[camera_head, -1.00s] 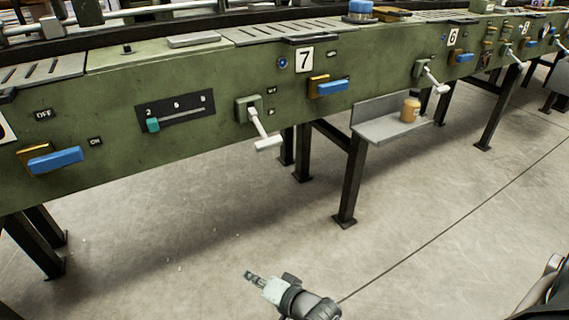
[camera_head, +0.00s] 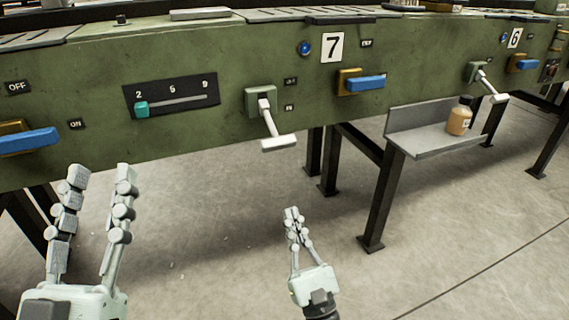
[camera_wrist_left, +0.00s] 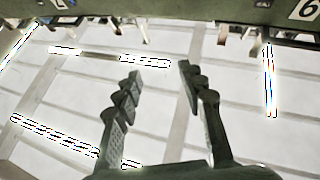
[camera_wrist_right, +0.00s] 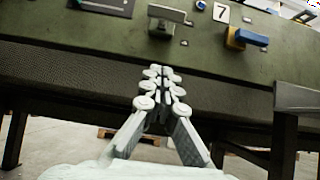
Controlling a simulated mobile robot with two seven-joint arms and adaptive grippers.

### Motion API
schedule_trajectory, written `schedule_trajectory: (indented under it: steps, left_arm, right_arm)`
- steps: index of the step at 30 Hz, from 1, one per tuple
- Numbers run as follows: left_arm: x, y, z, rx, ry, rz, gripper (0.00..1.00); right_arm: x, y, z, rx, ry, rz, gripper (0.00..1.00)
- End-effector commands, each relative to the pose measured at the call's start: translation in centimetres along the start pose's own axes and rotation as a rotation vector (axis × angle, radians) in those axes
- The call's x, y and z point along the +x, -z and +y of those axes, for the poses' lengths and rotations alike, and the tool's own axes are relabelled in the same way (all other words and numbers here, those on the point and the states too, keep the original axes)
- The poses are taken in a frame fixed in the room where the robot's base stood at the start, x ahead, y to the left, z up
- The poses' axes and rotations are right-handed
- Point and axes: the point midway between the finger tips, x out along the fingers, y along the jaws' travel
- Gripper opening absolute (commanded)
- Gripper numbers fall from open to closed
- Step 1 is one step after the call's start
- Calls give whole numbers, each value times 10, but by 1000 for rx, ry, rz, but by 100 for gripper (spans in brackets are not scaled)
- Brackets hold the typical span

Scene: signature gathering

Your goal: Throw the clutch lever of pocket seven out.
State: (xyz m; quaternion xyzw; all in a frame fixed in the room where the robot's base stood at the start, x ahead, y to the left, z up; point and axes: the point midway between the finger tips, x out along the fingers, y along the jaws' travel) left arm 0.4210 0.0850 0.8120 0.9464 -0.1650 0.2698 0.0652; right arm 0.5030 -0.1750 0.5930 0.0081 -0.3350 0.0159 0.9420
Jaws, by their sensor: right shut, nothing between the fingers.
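The number plate 7 (camera_head: 332,47) is on the green machine front. Left of it, a white lever (camera_head: 273,134) hangs from a grey-green bracket, its crossbar handle tilted down-right. Below the plate, a blue handle (camera_head: 366,83) sits on a yellow block. I cannot read the small labels beside them to tell which is the clutch. My right gripper (camera_head: 292,212) is shut and empty, below the white lever and apart from it. The white lever (camera_wrist_right: 168,14) and blue handle (camera_wrist_right: 250,37) also show in the right wrist view. My left gripper (camera_head: 98,178) is open and empty, further left.
A slider (camera_head: 142,109) with a teal knob is left of the white lever. Another blue handle (camera_head: 30,140) sits between OFF and ON labels. A grey shelf (camera_head: 425,140) with a bottle (camera_head: 459,118) projects at right. Dark table legs stand below; the floor between is free.

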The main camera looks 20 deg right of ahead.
Motion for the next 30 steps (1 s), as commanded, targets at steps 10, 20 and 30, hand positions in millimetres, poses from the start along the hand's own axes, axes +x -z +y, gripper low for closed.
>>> schedule_trajectory:
  steps: [10,20,30]
  left_arm:
    - [0,-3,0,-1,0,-24,40]
    - [-2,-19,3,-7,-3,-140,40]
    - [-14,-62,-8,24,13,-378,40]
  right_arm:
    - [14,-1,0,-3,0,-1,0]
    - [82,-2,0,-3,0,-3,0]
    - [108,-30,0,-4,-1,2,0]
